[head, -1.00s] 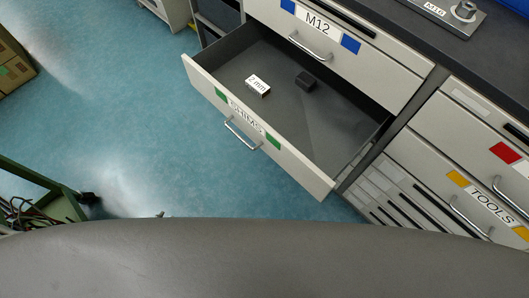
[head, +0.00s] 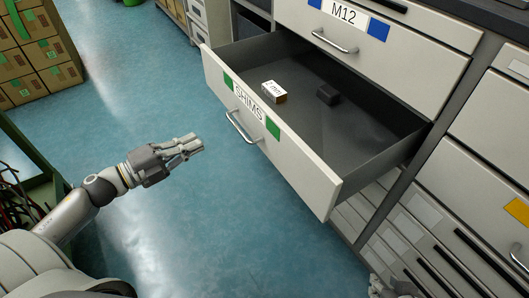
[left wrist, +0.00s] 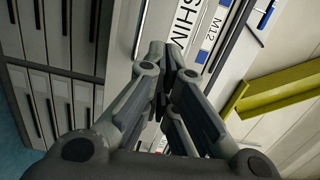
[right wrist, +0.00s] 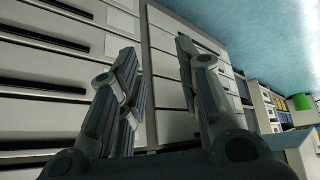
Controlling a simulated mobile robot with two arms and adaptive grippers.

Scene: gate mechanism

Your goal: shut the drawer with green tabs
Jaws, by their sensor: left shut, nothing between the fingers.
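The drawer with green tabs (head: 305,168), labelled SHIMS, stands pulled out in the head view. Its bar handle (head: 241,126) is on the front panel between the two tabs. A small white box (head: 273,91) and a dark block (head: 328,94) lie inside. My left gripper (head: 190,146) is shut and empty, in front of the drawer's left part and apart from the handle. In the left wrist view its fingers (left wrist: 166,52) point toward the SHIMS label (left wrist: 182,24). My right gripper (right wrist: 157,48) has its fingers spread in the right wrist view, with nothing between them, facing other drawer fronts.
A closed M12 drawer with blue tabs (head: 425,38) is above the open one. Shallow drawers (head: 395,245) stand below and to the right. Cardboard boxes (head: 35,60) and a green frame (head: 35,160) are at the left. The blue floor before the drawer is clear.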

